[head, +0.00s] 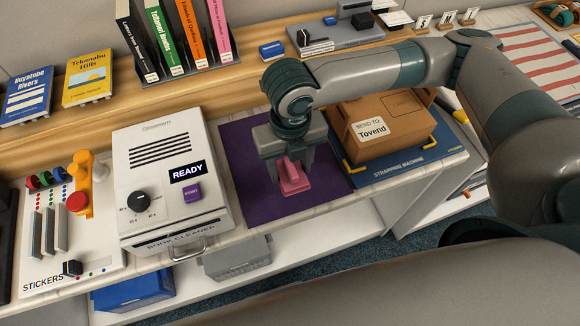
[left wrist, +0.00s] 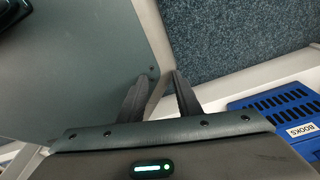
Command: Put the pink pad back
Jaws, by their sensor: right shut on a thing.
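The pink pad (head: 292,179) is in the head view, between the fingers of my right gripper (head: 287,170), which is shut on it. The fingers point down and hide part of the pad. It is over the purple mat (head: 256,204), between the book cleaner and the strapping machine. I cannot tell whether the pad touches the mat. My left gripper (left wrist: 158,82) is in the left wrist view only. Its two dark fingers are a little apart with nothing between them.
The white book cleaner (head: 139,227), reading READY, stands left of the mat. A brown box (head: 408,133) sits on the blue strapping machine (head: 400,173) to the right. Books (head: 158,40) stand behind. A blue crate (left wrist: 265,115) shows in the left wrist view.

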